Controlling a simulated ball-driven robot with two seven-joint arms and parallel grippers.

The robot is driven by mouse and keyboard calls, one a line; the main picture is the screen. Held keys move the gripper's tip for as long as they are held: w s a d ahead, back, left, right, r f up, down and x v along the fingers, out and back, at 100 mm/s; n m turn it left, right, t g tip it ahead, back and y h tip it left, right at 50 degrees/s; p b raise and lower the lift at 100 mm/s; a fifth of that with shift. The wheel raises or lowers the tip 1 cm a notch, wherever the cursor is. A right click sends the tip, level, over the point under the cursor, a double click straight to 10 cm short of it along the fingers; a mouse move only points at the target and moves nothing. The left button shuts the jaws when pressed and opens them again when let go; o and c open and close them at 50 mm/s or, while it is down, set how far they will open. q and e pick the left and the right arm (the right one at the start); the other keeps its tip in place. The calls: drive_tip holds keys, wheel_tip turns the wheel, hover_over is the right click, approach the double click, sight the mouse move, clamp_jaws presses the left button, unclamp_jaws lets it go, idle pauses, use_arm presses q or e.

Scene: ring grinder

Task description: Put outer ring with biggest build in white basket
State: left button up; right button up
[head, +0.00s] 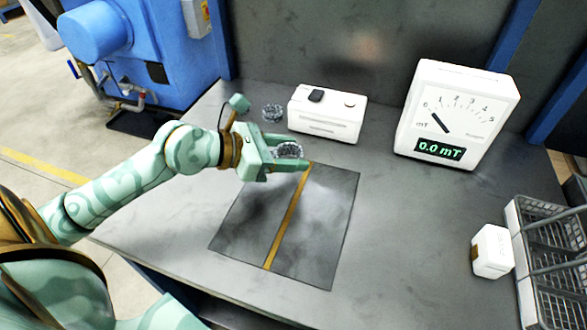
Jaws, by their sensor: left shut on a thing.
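My left gripper (290,158) is shut on a shiny metal ring (288,149), held near the top edge of the dark mat (316,227). The fingers hide part of the ring. A second metal ring (272,113) sits on the table behind the gripper, left of a white box. The white basket (518,262) stands at the right edge of the table, partly cut off, with grey wire racks beside or in it. My right gripper is not in view.
A white box device (327,113) and a white gauge (457,114) reading 0.0 mT stand at the back. A small white block (492,251) sits left of the basket. The table (410,215) between mat and block is clear. A blue machine (150,50) stands at the left.

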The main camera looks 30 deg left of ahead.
use_arm(q)
drive_tip(key=shift+w+f, duration=0.25)
drive_tip(key=f+b, duration=0.1)
drive_tip(key=f, duration=0.1)
drive_tip(key=f+b, duration=0.1)
drive_tip(key=f, duration=0.1)
drive_tip(key=shift+w+a+b, duration=0.1)
drive_tip(key=shift+w+b, duration=0.1)
drive_tip(key=shift+b, duration=0.1)
drive_tip(key=shift+r, duration=0.25)
drive_tip(key=shift+f, duration=0.1)
drive_tip(key=o, duration=1)
drive_tip(key=shift+o, duration=0.4)
